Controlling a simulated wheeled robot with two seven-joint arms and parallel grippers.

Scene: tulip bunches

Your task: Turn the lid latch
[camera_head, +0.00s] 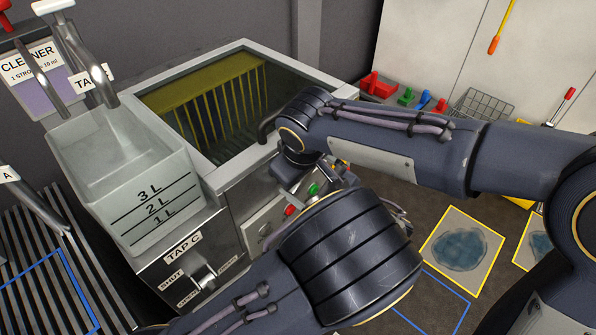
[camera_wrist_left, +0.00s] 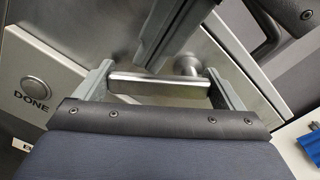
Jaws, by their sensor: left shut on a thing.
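The lid latch (camera_wrist_left: 158,85) is a short metal lever on a round pivot. In the left wrist view it lies nearly level, between the two fingers of my left gripper (camera_wrist_left: 160,88), which is shut on it. In the head view my left arm comes in from the bottom and its thick wrist hides the latch and the left fingers. My right arm crosses from the right and bends down at the tank's front right corner. Its fingers cannot be made out clearly there. The tank (camera_head: 203,167) has a pale rim, with a yellow slatted rack (camera_head: 215,95) inside.
A clear measuring bin (camera_head: 140,185) stands left of the tank, above a TAP C panel (camera_head: 185,250). A DONE button (camera_wrist_left: 34,87) is left of the latch. Small coloured tools (camera_head: 405,97) and a wire basket (camera_head: 480,103) lie at back right. A yellow-framed floor mat (camera_head: 430,243) is at right.

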